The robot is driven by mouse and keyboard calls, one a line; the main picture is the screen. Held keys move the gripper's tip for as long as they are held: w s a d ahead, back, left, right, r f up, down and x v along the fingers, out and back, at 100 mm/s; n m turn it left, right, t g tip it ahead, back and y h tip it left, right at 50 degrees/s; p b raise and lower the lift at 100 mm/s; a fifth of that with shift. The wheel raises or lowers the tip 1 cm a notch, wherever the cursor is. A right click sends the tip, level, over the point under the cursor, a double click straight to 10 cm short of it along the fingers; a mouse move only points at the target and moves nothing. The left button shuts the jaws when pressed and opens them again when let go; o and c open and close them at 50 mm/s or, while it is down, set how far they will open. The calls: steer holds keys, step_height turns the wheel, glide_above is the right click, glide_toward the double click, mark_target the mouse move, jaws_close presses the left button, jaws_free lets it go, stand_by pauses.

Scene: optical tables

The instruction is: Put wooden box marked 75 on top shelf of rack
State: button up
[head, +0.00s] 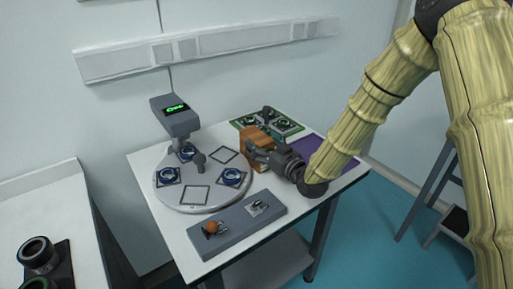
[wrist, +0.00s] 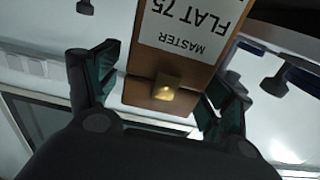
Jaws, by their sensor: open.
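The wooden box (head: 257,136) stands on the white table, towards its back right, partly hidden by my gripper (head: 256,153). In the wrist view the box (wrist: 150,92) carries a white label reading "MASTER FLAT 75", upside down, and has a brass catch. My gripper (wrist: 160,88) is open, with one finger on each side of the box. A gap shows at the left finger; I cannot tell whether the right finger touches. I cannot make out a rack for certain; a grey frame with a dark step or shelf (head: 453,224) stands at the right edge, partly hidden by my arm.
A round plate (head: 197,196) with a grey display post (head: 178,118) takes up the table's left. A green board (head: 272,121) lies behind the box, a purple mat (head: 338,154) to its right. A grey block (head: 238,224) lies in front.

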steer(key=shift+x, duration=1.1)
steer(key=c, duration=1.5)
steer(key=shift+r, duration=0.1)
steer(key=shift+c, duration=0.5)
steer(key=shift+r, duration=0.1)
